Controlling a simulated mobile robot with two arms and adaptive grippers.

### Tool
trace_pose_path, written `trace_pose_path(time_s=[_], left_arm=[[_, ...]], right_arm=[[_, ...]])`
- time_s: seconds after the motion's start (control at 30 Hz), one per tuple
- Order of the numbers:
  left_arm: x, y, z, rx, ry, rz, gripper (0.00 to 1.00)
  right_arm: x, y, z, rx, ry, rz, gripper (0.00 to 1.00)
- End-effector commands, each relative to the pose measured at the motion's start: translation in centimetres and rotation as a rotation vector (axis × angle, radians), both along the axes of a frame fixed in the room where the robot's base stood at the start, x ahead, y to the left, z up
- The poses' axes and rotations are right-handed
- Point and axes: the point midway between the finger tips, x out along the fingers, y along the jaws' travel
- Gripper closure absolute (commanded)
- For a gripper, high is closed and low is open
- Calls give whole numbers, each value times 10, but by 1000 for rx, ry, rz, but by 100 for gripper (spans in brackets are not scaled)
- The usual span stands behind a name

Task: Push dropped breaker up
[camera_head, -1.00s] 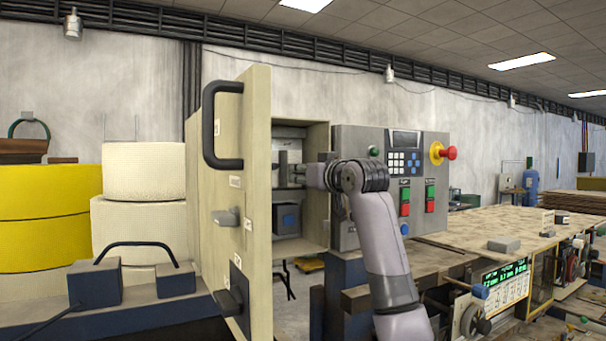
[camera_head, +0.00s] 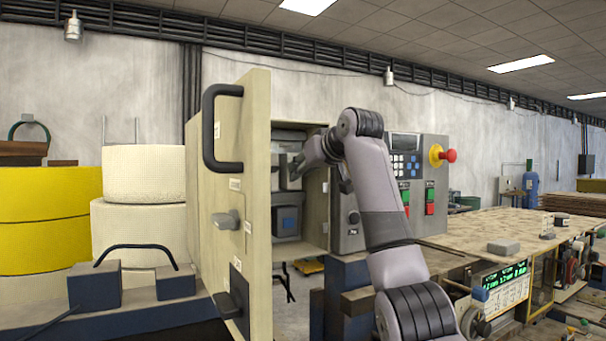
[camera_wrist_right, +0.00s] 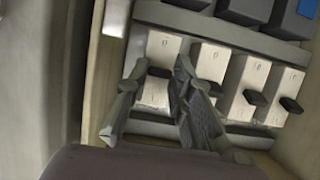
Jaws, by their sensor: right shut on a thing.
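An open cabinet (camera_head: 316,215) holds a row of pale breakers with dark levers, seen close in the right wrist view. My left gripper is not in view.
The cabinet door (camera_head: 255,130) stands open at the left, with a black handle (camera_head: 208,125). A control panel (camera_head: 432,200) with a red stop button (camera_head: 449,156) is right of the opening, behind my right arm. A module with a blue button (camera_head: 287,222) sits lower in the cabinet.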

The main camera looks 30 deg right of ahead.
Motion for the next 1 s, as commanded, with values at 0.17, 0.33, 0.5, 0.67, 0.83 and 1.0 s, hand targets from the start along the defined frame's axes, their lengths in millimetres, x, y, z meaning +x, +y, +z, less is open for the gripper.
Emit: trace_pose_path(time_s=[0.17, 0.33, 0.5, 0.67, 0.83, 1.0], left_arm=[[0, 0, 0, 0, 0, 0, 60], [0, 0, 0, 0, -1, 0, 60], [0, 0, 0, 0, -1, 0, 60], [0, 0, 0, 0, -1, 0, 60], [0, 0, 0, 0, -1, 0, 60], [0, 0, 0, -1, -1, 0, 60]], right_arm=[[1, 0, 8, 7, 78, 0, 100], [0, 0, 9, 7, 124, -1, 100], [0, 1, 9, 6, 135, 1, 100], [0, 1, 9, 6, 134, 1, 100], [0, 0, 9, 6, 135, 1, 72], [0, 0, 8, 6, 137, 1, 61]])
